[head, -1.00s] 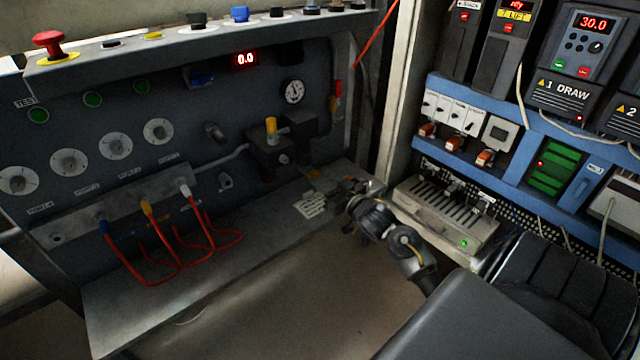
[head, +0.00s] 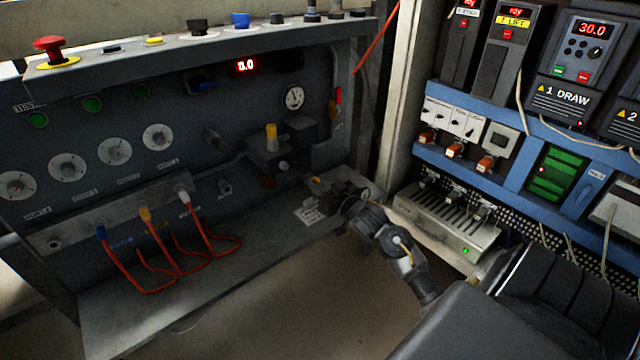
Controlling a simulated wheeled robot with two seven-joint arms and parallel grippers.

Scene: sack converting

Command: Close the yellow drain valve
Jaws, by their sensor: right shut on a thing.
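The yellow drain valve handle (head: 315,180) shows as a small yellow piece low on the dark panel, below the valve block and just above the metal shelf. My right gripper (head: 323,186) reaches it from the right, with its dark fingers shut on the handle. The fingers and wrist hide most of the handle, so its exact angle is hard to read. My left gripper is not in the head view.
A yellow-topped knob (head: 271,136) stands on the valve block above, beside a round gauge (head: 294,98). Red cables (head: 150,265) loop over the shelf (head: 190,300) at the left. A blue-framed electrical cabinet (head: 480,160) stands close on the right.

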